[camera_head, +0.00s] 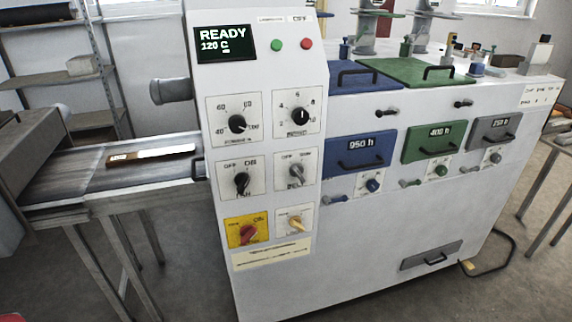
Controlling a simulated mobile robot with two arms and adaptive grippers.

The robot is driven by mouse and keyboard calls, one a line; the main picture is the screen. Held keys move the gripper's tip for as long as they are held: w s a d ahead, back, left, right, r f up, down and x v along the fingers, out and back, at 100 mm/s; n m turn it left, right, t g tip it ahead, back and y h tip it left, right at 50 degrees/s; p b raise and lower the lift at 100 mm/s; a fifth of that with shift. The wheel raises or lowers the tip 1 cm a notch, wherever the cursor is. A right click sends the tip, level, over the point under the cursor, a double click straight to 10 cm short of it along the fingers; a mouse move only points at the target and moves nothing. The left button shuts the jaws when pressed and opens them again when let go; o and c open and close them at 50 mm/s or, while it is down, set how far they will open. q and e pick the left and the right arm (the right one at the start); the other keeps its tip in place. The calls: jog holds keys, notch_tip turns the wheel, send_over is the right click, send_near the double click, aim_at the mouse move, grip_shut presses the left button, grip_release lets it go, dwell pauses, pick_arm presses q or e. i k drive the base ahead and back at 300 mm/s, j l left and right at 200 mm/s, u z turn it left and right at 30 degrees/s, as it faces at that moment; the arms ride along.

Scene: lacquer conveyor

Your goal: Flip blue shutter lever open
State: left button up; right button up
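Neither of my grippers shows in the head view.
The white machine (400,250) fills the middle and right. A control panel (270,140) with dials and a READY 120 C display (225,43) stands left of the blue section. A conveyor (60,180) carries a flat piece (150,155).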

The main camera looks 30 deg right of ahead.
aim_at(325, 198)
jog(key=z, duration=1.25)
